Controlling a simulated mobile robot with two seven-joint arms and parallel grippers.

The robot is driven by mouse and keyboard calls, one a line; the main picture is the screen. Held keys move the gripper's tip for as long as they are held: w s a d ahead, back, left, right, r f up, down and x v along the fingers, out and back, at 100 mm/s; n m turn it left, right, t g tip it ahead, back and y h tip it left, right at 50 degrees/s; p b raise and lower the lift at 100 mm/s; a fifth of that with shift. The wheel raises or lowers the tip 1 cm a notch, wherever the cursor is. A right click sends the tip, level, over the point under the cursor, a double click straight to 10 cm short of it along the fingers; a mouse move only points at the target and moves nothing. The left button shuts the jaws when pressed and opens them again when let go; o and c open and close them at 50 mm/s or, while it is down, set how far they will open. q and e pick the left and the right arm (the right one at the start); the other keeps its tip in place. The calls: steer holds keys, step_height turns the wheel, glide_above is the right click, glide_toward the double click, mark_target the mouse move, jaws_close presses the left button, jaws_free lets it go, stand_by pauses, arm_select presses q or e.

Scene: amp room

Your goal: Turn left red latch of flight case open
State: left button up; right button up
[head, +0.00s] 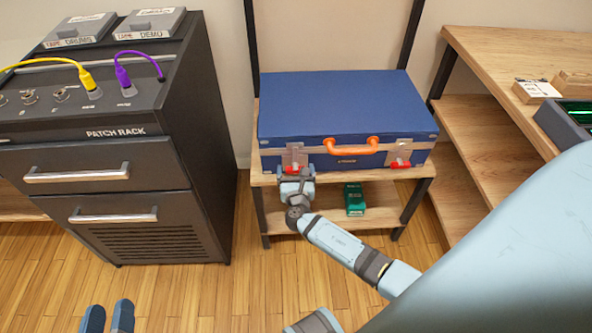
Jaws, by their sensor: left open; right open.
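The blue flight case (335,105) lies closed on a wooden shelf unit, its orange handle (350,146) facing me. The left red latch (291,169) is on a metal plate at the case's front left, partly hidden by my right gripper. The right red latch (400,164) is on the front right. My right gripper (296,174) is open at the left latch; I cannot tell whether it touches it. My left gripper (107,317) is open and empty, low at the bottom left, away from the case; only its fingers show.
A dark patch rack (75,133) with drawers stands left of the case. A green box (354,199) lies on the lower shelf (385,209). Wooden shelves (480,140) stand on the right. The floor in front is open. My own arm covers the lower right.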

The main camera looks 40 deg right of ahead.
steer(key=shift+c, duration=0.2)
steer(key=c, duration=0.9)
